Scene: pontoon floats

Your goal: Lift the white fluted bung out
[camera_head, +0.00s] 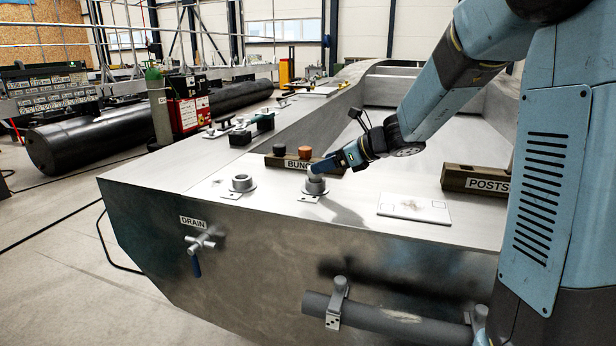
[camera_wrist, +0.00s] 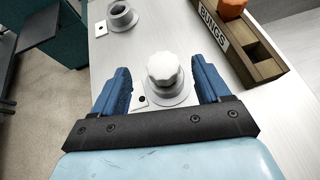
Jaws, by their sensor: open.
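The white fluted bung (camera_wrist: 165,70) sits upright in a grey round collar (camera_wrist: 168,94) on the metal deck. In the wrist view my gripper (camera_wrist: 163,85) is open, with one blue finger on each side of the bung and a gap to each. In the head view my gripper (camera_head: 335,170) reaches down over the same collar (camera_head: 315,187), and the bung there is mostly hidden by the fingers. I cannot tell the exact height of the fingertips against the bung.
An empty collar (camera_head: 240,183) stands to the left. Behind is the wooden BUNGS rack (camera_head: 278,161) with a dark bung (camera_head: 279,149) and an orange one (camera_head: 304,151). A POSTS block (camera_head: 470,180) and a white plate (camera_head: 414,207) lie to the right. A DRAIN valve (camera_head: 200,243) is on the front face.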

